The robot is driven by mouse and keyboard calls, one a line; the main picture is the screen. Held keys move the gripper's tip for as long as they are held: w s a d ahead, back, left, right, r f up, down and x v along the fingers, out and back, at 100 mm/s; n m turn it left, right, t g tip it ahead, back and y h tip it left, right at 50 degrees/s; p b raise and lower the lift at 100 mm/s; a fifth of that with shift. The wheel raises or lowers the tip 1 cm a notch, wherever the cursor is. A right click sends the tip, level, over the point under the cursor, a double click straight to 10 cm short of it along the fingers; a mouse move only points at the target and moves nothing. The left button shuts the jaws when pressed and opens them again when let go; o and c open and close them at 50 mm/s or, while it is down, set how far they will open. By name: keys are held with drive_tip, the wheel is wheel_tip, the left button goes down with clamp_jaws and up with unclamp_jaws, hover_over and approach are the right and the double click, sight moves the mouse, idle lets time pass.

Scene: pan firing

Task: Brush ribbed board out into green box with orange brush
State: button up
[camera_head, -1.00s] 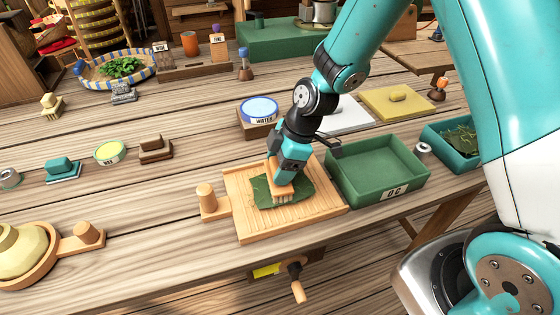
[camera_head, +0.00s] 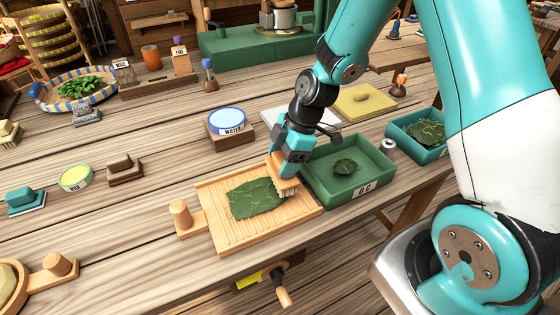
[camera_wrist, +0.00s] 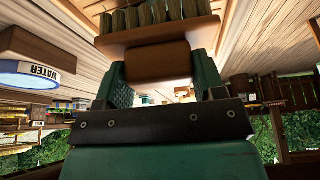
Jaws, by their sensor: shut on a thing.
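My gripper (camera_head: 290,160) is shut on the orange brush (camera_head: 286,187), bristles down. In the wrist view the brush (camera_wrist: 157,60) sits between the fingers. The brush is at the right part of the ribbed board (camera_head: 226,234), near the green box. A dark green leaf mass (camera_head: 255,198) lies on the board, just left of the bristles. The green box (camera_head: 322,195), labelled "OC", stands right of the board, and a small leaf clump (camera_head: 346,166) lies inside it. Whether the bristles touch the board I cannot tell.
A teal box of leaves (camera_head: 398,133) stands right of the green box, with a small grey roll (camera_head: 388,150) between. Behind are the water bowl (camera_head: 227,121) and a yellow board (camera_head: 368,101). The board's peg handle (camera_head: 181,215) points left.

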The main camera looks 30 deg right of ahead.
drive_tip(key=shift+r+p, duration=0.45)
drive_tip(key=shift+r, duration=0.55)
drive_tip(key=o, duration=0.9)
drive_tip(key=c, duration=0.9)
drive_tip(key=shift+a+r, duration=0.15)
drive_tip(key=shift+a, duration=0.15)
drive_tip(key=a+p, duration=0.4)
drive_tip(key=a, duration=0.3)
drive_tip(key=shift+w+p, duration=0.3)
drive_tip(key=shift+a+f, duration=0.1)
drive_tip(key=shift+f, duration=0.1)
